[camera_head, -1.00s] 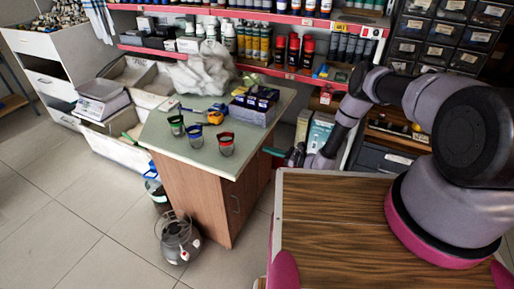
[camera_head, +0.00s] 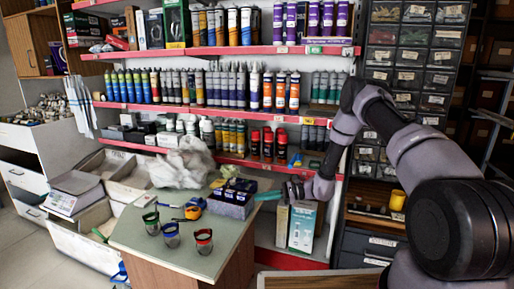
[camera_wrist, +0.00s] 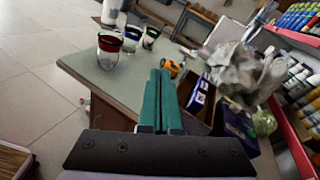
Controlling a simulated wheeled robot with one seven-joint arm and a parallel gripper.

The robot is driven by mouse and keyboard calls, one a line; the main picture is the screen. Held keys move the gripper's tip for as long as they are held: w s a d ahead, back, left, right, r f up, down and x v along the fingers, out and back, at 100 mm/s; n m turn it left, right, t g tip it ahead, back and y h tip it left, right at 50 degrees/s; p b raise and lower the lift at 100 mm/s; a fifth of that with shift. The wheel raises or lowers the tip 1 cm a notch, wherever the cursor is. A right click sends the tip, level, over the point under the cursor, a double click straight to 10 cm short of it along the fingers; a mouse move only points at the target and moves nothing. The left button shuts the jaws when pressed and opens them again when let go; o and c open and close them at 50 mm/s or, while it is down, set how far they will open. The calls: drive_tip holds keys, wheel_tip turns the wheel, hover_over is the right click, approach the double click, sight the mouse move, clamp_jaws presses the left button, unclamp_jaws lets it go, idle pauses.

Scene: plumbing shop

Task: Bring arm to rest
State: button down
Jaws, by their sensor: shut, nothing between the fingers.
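My arm reaches from the right side of the head view, bent at the elbow. My gripper (camera_head: 270,196) ends it, beside the right edge of the work counter (camera_head: 190,262). In the wrist view, the two green fingers of my gripper (camera_wrist: 160,100) lie together, shut and empty. They point out over the counter (camera_wrist: 100,82). No object touches the fingers as far as I can see.
Three cups with coloured rims, such as the red-rimmed one (camera_head: 204,241), stand on the counter. An orange tape measure (camera_head: 194,208) and a box of packets (camera_head: 232,202) lie behind them. Shelves of bottles and a drawer cabinet (camera_head: 412,70) stand behind my arm.

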drive_tip(key=s+d+r+n+h, duration=0.2)
drive_tip(key=s+d+r, duration=0.1)
drive_tip(key=r, duration=0.6)
drive_tip(key=s+d+r+n+g+h, duration=0.1)
drive_tip(key=s+d+r+n+h, duration=0.15)
drive_tip(key=r, duration=0.75)
drive_tip(key=s+d+r+n+h, duration=0.2)
drive_tip(key=s+r+n, duration=0.1)
drive_tip(key=r, duration=0.6)
drive_tip(key=s+d+r+n+t+h, duration=0.1)
drive_tip(key=s+d+r+t+h, duration=0.3)
drive_tip(key=s+d+r, duration=0.3)
drive_tip(key=s+d+r+n+t+h, duration=0.1)
drive_tip(key=s+d+r+t+h, duration=0.2)
drive_tip(key=s+d+r, duration=0.5)
drive_tip(key=s+t, duration=0.1)
drive_tip(key=s, duration=0.5)
drive_tip(key=shift+r+h, duration=0.2)
drive_tip(key=shift+h, duration=0.15)
drive_tip(key=shift+d+n, duration=0.1)
drive_tip(key=shift+n, duration=0.15)
